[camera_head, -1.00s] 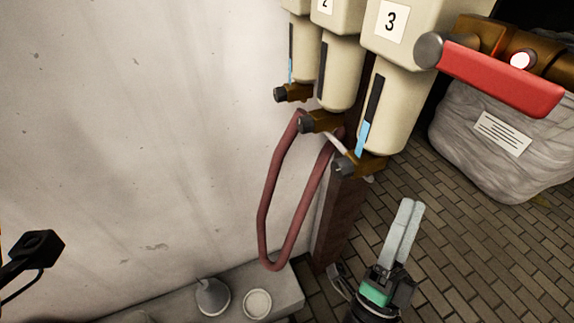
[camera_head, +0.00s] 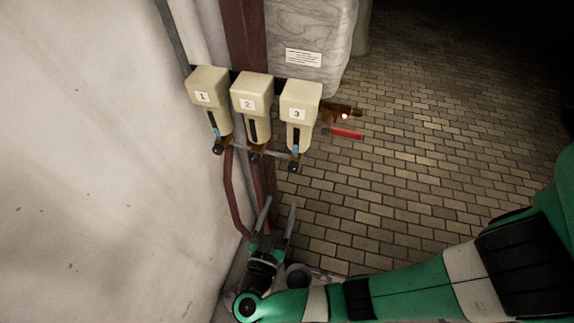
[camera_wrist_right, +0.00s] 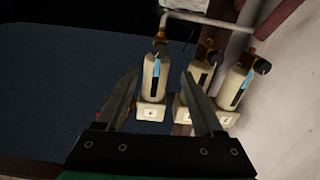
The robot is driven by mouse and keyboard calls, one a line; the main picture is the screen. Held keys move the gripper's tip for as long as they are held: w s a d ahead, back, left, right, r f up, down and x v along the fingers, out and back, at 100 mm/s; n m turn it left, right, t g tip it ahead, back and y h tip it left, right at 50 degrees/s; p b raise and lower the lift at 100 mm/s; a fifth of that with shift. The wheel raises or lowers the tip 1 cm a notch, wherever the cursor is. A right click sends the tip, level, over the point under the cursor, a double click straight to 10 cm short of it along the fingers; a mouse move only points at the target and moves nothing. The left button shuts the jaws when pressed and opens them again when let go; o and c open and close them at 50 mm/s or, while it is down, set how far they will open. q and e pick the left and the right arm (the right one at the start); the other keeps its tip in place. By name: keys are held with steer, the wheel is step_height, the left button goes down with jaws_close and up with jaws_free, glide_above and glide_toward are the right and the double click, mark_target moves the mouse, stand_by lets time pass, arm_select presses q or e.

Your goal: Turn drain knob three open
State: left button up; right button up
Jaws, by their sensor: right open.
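Three cream filter bowls labelled 1, 2 and 3 hang in a row in the head view. Bowl three (camera_head: 300,105) is the rightmost, with dark drain knob three (camera_head: 294,166) at its lower end. In the right wrist view the row appears upside down, with bowl three (camera_wrist_right: 153,85) leftmost and its drain knob (camera_wrist_right: 160,46) above it. My right gripper (camera_head: 280,203) is open and empty, below and slightly left of knob three in the head view and apart from it. In the wrist view its fingers (camera_wrist_right: 159,74) frame bowl three. My left gripper is out of view.
Drain knobs one (camera_head: 218,148) and two (camera_head: 254,157) sit close beside knob three. A red lever (camera_head: 347,133) sticks out right of bowl three. Reddish hoses (camera_head: 232,195) hang below the bowls. A pale wall (camera_head: 90,150) stands left; the brick floor (camera_head: 440,150) at right is open.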

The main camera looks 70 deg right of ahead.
mark_target(292, 169)
steer(key=d, duration=0.3)
steer(key=w+d, duration=0.1)
steer(key=d, duration=0.7)
steer(key=shift+w+d+p, duration=0.2)
steer(key=shift+w+p, duration=0.15)
steer(key=shift+p, duration=0.05)
jaws_close()
